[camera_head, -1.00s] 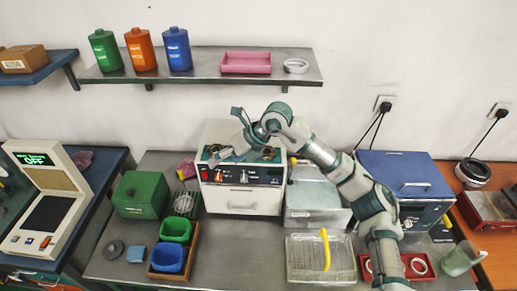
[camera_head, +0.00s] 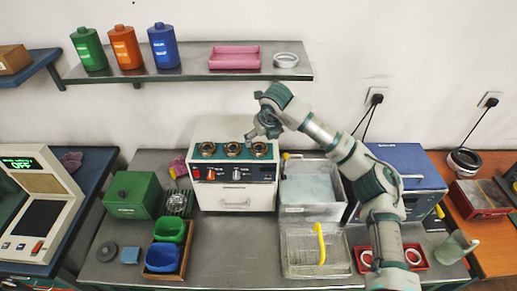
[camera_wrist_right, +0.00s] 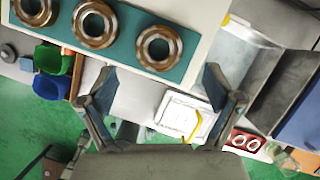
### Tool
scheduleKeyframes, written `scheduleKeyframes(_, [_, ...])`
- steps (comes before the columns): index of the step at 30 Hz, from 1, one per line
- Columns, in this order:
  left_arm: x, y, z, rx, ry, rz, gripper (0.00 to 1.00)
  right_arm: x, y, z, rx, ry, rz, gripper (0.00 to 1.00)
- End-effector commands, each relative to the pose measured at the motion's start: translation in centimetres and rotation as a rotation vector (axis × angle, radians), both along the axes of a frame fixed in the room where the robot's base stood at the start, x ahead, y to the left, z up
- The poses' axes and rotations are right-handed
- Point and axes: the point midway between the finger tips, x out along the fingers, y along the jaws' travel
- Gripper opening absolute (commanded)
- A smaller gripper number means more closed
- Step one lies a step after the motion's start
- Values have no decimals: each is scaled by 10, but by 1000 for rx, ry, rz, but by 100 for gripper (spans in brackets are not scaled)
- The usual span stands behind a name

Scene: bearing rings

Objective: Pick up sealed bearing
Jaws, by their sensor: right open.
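Three metal bearing rings sit in a row on the teal top of the white machine (camera_head: 235,196): a left one (camera_head: 208,149), a middle one (camera_head: 233,149) and a right one (camera_head: 259,150). They also show in the right wrist view, the right ring (camera_wrist_right: 160,47) being closest to the jaws. I cannot tell which one is sealed. My right gripper (camera_head: 256,130) is above the right end of the machine. In the wrist view its jaws (camera_wrist_right: 157,80) are spread, with nothing between them. My left gripper is out of view.
A metal basin (camera_head: 312,186) stands right of the machine, with a wire tray (camera_head: 300,254) holding a yellow handle in front. Green (camera_head: 169,229) and blue (camera_head: 162,258) bins stand left. A grey ring (camera_head: 106,252) lies on the bench. A shelf (camera_head: 190,64) hangs behind.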

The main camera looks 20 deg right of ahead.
Motion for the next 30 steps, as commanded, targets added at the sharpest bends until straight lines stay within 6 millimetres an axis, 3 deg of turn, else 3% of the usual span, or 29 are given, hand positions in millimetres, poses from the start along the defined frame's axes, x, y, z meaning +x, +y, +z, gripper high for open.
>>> scheduleKeyframes(12, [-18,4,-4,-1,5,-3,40,18,5,-47,-1,2,1,91])
scheduleKeyframes(20, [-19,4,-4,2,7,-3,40,19,4,-50,1,0,1,91])
scheduleKeyframes(27, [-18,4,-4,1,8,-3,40,19,4,-50,0,1,1,31])
scheduleKeyframes(30, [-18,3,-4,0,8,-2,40,20,4,-50,1,0,1,28])
